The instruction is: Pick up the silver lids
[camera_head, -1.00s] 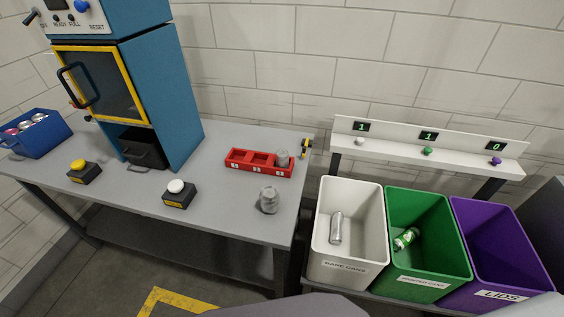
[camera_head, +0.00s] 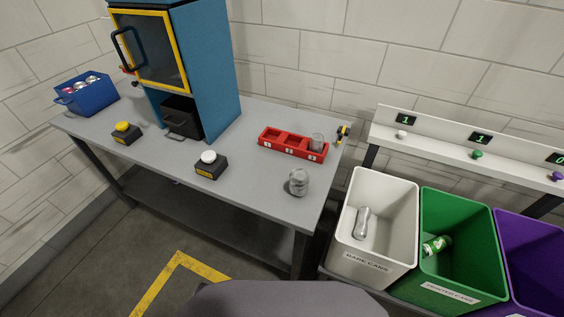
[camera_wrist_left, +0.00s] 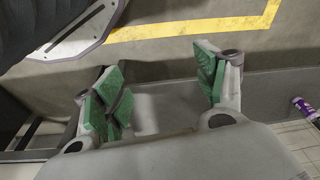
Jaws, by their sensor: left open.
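A silver, rounded, stacked-looking thing (camera_head: 299,181) stands near the front right corner of the grey table; I cannot tell whether it is a stack of lids or a can. A grey cylinder (camera_head: 317,142) sits in the right slot of the red three-slot holder (camera_head: 275,146). My left gripper (camera_wrist_left: 160,90) shows in the left wrist view, its green-padded fingers wide apart with nothing between them. It is not in the head view, away from the silver thing. My right gripper is in neither view.
The table (camera_head: 250,170) carries a blue machine (camera_head: 215,75), a yellow button (camera_head: 122,126), a white button (camera_head: 208,157) and a blue box (camera_head: 90,101) of cans. White (camera_head: 350,235), green (camera_head: 460,275) and purple (camera_head: 530,290) bins stand at right. The white and green bins each hold a can.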

